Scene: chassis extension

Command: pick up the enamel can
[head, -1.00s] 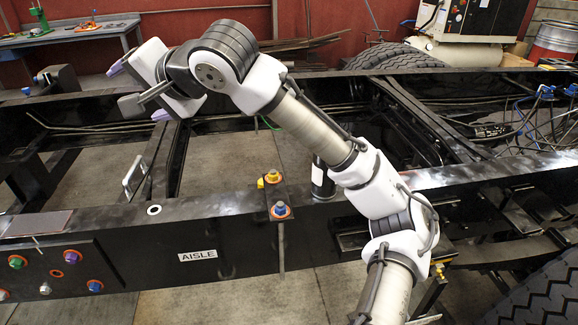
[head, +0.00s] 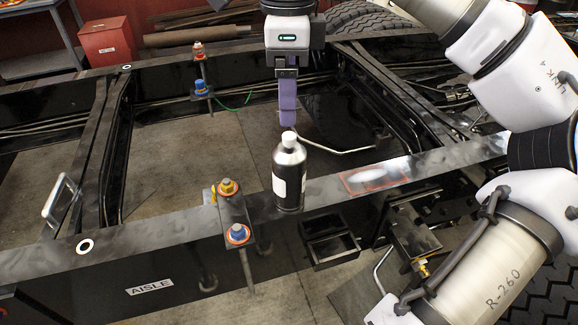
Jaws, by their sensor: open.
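The enamel can (head: 289,178) is a dark, bottle-shaped can with a white cap and a white label. It stands upright on the near chassis rail, at the middle of the head view. My gripper (head: 288,122) points down with its purple fingers just above the can's cap in the picture. I see the fingers nearly edge-on, so one hides the other and the gap between them does not show. No object shows in them. The gripper appears apart from the can.
Left of the can, a clamp plate with a yellow bolt (head: 228,188) and a blue bolt (head: 238,233) sits on the near rail (head: 140,228). A red-outlined patch (head: 376,178) lies right of the can. An open black box (head: 333,250) hangs below the rail.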

